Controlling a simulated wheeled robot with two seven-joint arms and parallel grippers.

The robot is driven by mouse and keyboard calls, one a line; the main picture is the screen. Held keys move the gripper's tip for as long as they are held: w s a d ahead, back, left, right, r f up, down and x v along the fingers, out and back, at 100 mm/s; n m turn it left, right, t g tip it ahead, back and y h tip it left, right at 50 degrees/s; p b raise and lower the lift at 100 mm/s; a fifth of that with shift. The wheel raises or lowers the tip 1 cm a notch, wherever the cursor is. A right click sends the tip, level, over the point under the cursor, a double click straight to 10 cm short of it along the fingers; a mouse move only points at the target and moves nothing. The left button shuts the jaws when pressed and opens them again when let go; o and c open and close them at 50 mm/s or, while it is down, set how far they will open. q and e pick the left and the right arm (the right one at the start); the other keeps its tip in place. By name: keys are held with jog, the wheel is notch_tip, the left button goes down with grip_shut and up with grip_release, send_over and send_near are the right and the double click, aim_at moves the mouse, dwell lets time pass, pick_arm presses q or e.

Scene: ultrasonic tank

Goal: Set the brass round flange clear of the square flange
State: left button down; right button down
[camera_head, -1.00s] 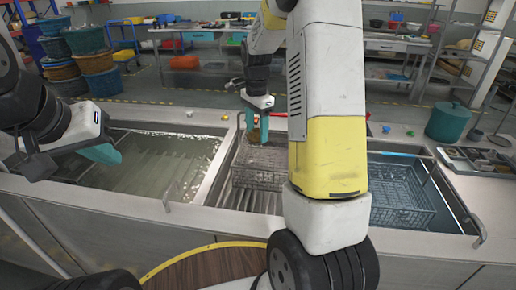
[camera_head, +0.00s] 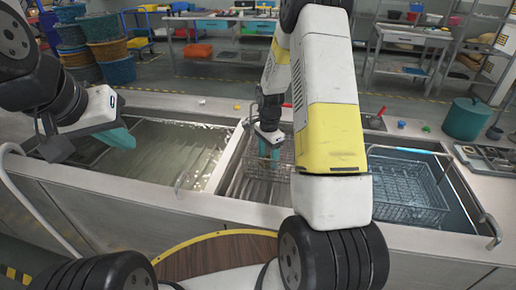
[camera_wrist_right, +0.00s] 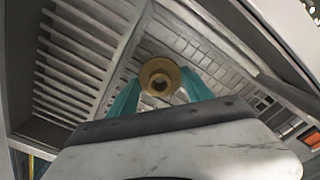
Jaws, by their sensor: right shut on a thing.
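The brass round flange (camera_wrist_right: 160,78) is a brown-gold ring with a central hole, held between the teal fingers of my right gripper (camera_wrist_right: 161,92) in the right wrist view. In the head view my right gripper (camera_head: 269,147) points down at the wire basket (camera_head: 254,168) in the middle tank; the flange cannot be made out there. My left gripper (camera_head: 118,139) hangs over the left tank, apart from the basket; its finger gap cannot be judged. I cannot make out the square flange in either view.
The left tank (camera_head: 165,150) holds murky liquid. A second wire basket (camera_head: 408,192) sits in the blue right tank. A teal round container (camera_head: 466,120) and a tray of parts (camera_head: 488,158) stand at the right. My right arm hides part of the middle tank.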

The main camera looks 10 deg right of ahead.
jog(key=shift+f, duration=1.05)
jog(key=shift+c, duration=2.2)
grip_release()
jog(key=shift+f, duration=0.1)
jog(key=s+a+r+n+t, duration=0.1)
jog(key=s+r, duration=0.1)
jog(key=r, duration=0.8)
jog(key=s+a+r+n, duration=0.1)
jog(key=r+n, duration=0.1)
jog(key=r, duration=0.8)
jog(key=s+a+r+n+t, duration=0.1)
jog(key=s+r+n, duration=0.3)
jog(key=s, duration=0.3)
jog(key=s+a+r+n+t+y, duration=0.1)
jog(key=s+a+r+n+t, duration=0.1)
jog(key=s+r+n, duration=0.2)
jog(key=s+a+r+n+t+y, duration=0.1)
jog(key=s+r, duration=0.4)
jog(key=s, duration=0.5)
jog(key=n+t, duration=0.1)
jog(key=n, duration=0.1)
jog(key=shift+s+a+r+n, duration=0.15)
jog(key=shift+s+a+n, duration=0.2)
jog(key=shift+s+n, duration=0.05)
